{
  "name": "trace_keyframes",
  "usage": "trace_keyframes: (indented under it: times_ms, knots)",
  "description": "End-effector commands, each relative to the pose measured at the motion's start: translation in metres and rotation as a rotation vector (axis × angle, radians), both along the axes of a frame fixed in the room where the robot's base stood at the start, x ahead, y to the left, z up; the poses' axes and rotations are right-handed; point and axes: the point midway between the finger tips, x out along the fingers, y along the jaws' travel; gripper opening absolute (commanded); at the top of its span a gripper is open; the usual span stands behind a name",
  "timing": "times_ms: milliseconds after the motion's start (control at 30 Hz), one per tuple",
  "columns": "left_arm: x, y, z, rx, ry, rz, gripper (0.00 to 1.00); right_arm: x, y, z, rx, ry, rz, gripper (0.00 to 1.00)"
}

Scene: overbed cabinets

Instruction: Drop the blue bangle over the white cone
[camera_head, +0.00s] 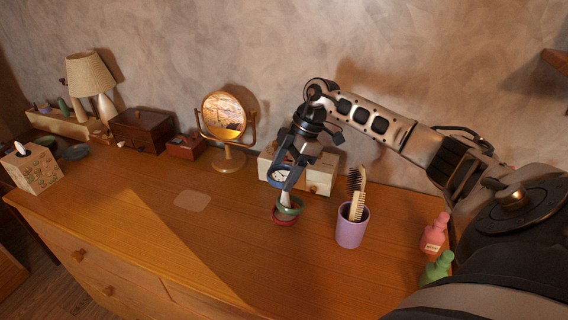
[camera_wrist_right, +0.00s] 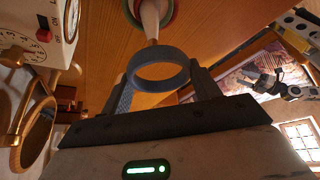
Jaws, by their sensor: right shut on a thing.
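The blue bangle (camera_head: 271,182) is held by my right gripper (camera_head: 287,180), above the dresser top. It also shows in the right wrist view (camera_wrist_right: 159,86), gripped between the two fingers. The white cone (camera_head: 284,199) stands just below the bangle, and it shows in the wrist view (camera_wrist_right: 150,18) beyond the bangle's far rim. A green bangle (camera_head: 291,208) and a red bangle (camera_head: 283,219) lie around the cone's base. The cone's tip is partly hidden by gripper and bangle in the head view.
A purple cup (camera_head: 350,230) with a brush and comb is to the right, with pink (camera_head: 434,236) and green (camera_head: 437,270) bottles beyond. A round mirror (camera_head: 224,115) stands back left. The front left top is mostly clear.

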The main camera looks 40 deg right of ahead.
Motion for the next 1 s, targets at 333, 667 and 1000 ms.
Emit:
trace_keyframes:
  times_ms: [333, 667, 1000]
  knots:
    - [0.002, -0.002, -0.005, -0.007, -0.011, -0.004, 0.74, 0.000, 0.000, -0.037, 0.001, 0.000, 0.000, 0.36]
    - [0.003, -0.003, -0.006, -0.008, -0.012, -0.007, 0.74, 0.000, 0.000, -0.054, 0.000, 0.000, 0.000, 0.36]
    - [0.003, -0.003, -0.005, -0.008, -0.014, -0.009, 0.74, 0.000, 0.000, -0.055, 0.000, 0.000, 0.000, 0.36]
